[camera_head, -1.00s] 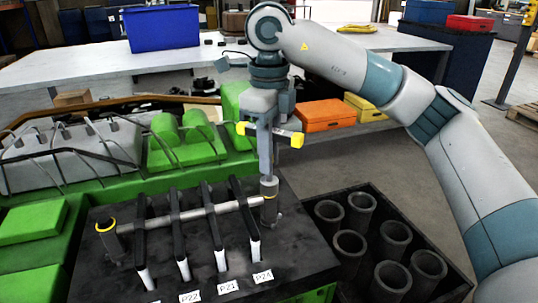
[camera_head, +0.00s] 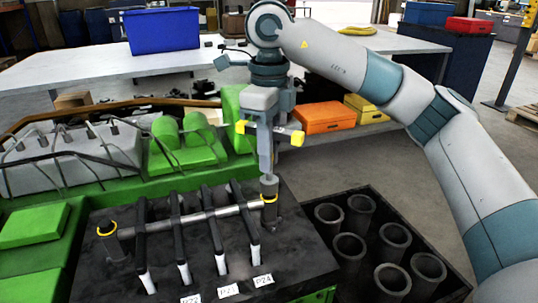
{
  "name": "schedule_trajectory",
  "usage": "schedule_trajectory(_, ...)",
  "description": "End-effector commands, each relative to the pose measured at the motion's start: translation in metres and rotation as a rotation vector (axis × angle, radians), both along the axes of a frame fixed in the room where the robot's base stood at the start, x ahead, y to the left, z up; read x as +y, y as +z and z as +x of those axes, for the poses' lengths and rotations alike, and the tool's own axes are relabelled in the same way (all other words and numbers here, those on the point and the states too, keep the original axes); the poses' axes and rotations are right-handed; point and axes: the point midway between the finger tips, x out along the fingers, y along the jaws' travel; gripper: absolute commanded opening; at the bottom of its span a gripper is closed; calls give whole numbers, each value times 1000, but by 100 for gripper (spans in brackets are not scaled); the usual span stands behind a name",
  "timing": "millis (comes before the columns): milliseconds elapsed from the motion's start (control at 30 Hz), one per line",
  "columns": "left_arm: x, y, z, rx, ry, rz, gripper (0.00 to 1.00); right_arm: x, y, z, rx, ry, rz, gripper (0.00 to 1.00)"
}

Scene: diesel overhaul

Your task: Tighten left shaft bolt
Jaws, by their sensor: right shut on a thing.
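A grey shaft (camera_head: 190,219) lies across the black top of the engine block (camera_head: 300,252), with several dark rocker arms (camera_head: 215,228) along it. My right gripper (camera_head: 268,140) is above the right post, shut on a grey upright tool (camera_head: 266,160). The tool's lower end is at the top of that post; I cannot tell whether they touch. Yellow parts stick out on both sides of the gripper. My left gripper is out of view.
A dark crate (camera_head: 415,240) with several grey cylinder sleeves stands right of the block. Green engine covers (camera_head: 185,140) and a grey cover with pipes (camera_head: 70,155) lie behind. Orange (camera_head: 325,117) and yellow cases and a table with a blue bin (camera_head: 161,30) stand farther back.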

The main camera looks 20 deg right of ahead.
Motion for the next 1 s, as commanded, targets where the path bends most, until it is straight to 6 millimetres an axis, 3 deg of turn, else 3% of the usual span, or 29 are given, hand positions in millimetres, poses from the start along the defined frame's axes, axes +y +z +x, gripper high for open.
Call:
schedule_trajectory(467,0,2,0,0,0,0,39,0,2,0,0,54,0,0)
schedule_trajectory(1000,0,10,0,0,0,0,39,0,3,0,0,607,0,0)
